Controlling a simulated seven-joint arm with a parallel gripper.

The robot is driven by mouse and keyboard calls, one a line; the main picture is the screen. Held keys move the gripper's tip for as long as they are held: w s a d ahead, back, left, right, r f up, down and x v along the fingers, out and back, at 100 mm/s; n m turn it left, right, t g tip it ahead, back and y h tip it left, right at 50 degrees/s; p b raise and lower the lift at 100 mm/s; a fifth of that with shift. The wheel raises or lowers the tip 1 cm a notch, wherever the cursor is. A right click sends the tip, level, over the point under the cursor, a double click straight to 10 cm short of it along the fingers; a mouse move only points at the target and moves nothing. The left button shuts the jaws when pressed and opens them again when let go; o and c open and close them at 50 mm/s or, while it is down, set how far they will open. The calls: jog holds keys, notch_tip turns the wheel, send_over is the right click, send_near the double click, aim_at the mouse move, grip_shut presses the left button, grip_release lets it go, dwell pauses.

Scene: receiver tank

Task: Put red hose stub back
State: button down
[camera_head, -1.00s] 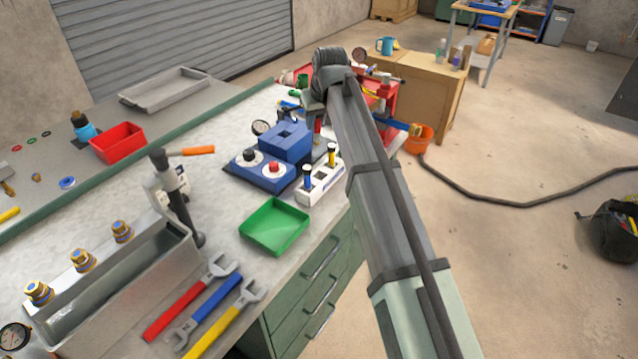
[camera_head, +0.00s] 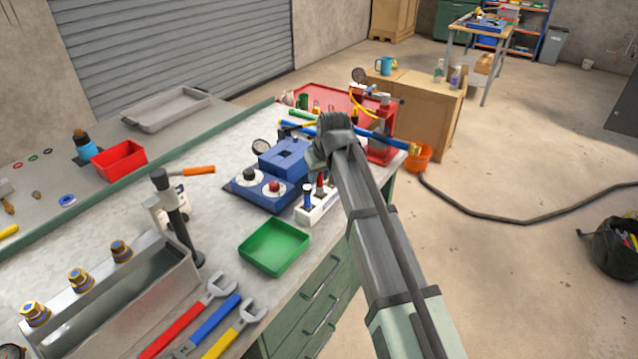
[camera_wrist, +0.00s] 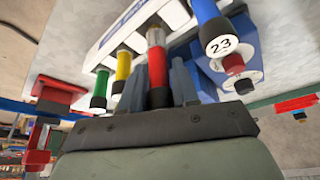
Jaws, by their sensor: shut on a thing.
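The red hose stub (camera_wrist: 157,68) is between the fingers of my gripper (camera_wrist: 160,85) in the wrist view, its pale metal end toward the white rack (camera_wrist: 112,30). In the head view the red stub (camera_head: 320,184) stands over the white rack (camera_head: 316,212), below my wrist. I cannot tell how far its end is in a hole. A blue stub (camera_head: 307,196), marked 23 in the wrist view (camera_wrist: 212,32), is in the rack on one side. Yellow (camera_wrist: 122,70) and green (camera_wrist: 103,88) stubs are on the other side. My arm hides part of the rack in the head view.
A blue block fixture (camera_head: 272,178) stands left of the rack, close to my gripper. A green tray (camera_head: 274,247) and several wrenches (camera_head: 212,318) lie in front. A red stand (camera_head: 383,135) with hoses is behind my wrist. Open floor lies right of the bench.

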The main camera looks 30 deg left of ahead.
aim_at(319, 183)
jog(key=shift+f, duration=1.5)
jog(key=shift+f, duration=0.15)
jog(key=c, duration=1.1)
grip_release()
jog(key=v, duration=1.2)
